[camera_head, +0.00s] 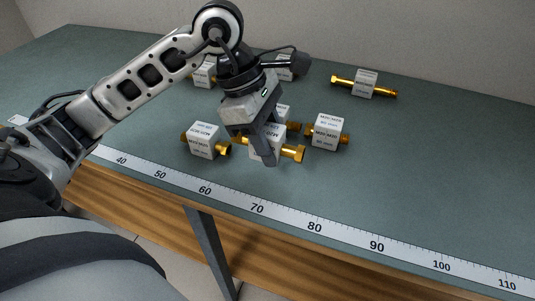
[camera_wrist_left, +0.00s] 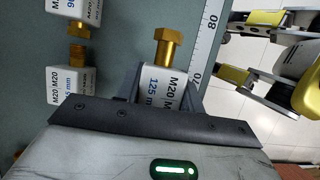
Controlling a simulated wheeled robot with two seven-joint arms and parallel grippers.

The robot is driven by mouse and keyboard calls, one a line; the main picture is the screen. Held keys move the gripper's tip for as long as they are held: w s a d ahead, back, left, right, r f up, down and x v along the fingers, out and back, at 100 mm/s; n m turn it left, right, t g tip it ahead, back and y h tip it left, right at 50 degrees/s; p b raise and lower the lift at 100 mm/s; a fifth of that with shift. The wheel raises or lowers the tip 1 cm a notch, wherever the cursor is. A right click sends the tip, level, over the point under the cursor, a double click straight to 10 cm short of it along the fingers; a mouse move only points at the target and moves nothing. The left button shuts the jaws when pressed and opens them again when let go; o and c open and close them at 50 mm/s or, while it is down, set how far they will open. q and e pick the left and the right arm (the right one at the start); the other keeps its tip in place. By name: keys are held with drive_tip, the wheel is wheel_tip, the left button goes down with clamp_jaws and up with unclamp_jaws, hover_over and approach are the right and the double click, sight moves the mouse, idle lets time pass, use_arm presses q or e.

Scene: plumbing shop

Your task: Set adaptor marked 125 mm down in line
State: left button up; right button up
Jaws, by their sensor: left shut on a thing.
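The adaptor marked 125 mm is a white block with brass threaded ends. In the head view this adaptor (camera_head: 291,153) is between the fingers of my left gripper (camera_head: 262,150), low over the bench. Its label and one brass end show in the left wrist view (camera_wrist_left: 167,50), where the left gripper (camera_wrist_left: 162,92) is shut on its block. The fingers hide part of it, and I cannot tell if it touches the bench. An adaptor (camera_head: 204,140) stands close to its left, and another (camera_head: 327,132) to its right. My right gripper is not in view.
One adaptor (camera_head: 282,113) is partly hidden behind my left gripper. Others stand farther back: two at the back left (camera_head: 204,75), (camera_head: 285,70) and one at the back right (camera_head: 365,84). A printed ruler (camera_head: 345,233) runs along the front edge. The bench at right is clear.

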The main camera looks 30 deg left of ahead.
use_arm(q)
drive_tip(key=shift+w+a+f, duration=0.3)
drive_tip(key=shift+a+f, duration=0.1)
drive_tip(key=shift+f, duration=0.15)
drive_tip(key=f, duration=0.3)
drive_tip(key=shift+w+a+f, duration=0.1)
drive_tip(key=shift+a, duration=0.15)
drive_tip(key=shift+f, duration=0.25)
drive_tip(key=shift+f, duration=0.2)
drive_tip(key=o, duration=1.1)
drive_tip(key=shift+c, duration=0.2)
drive_tip(key=shift+r, duration=0.1)
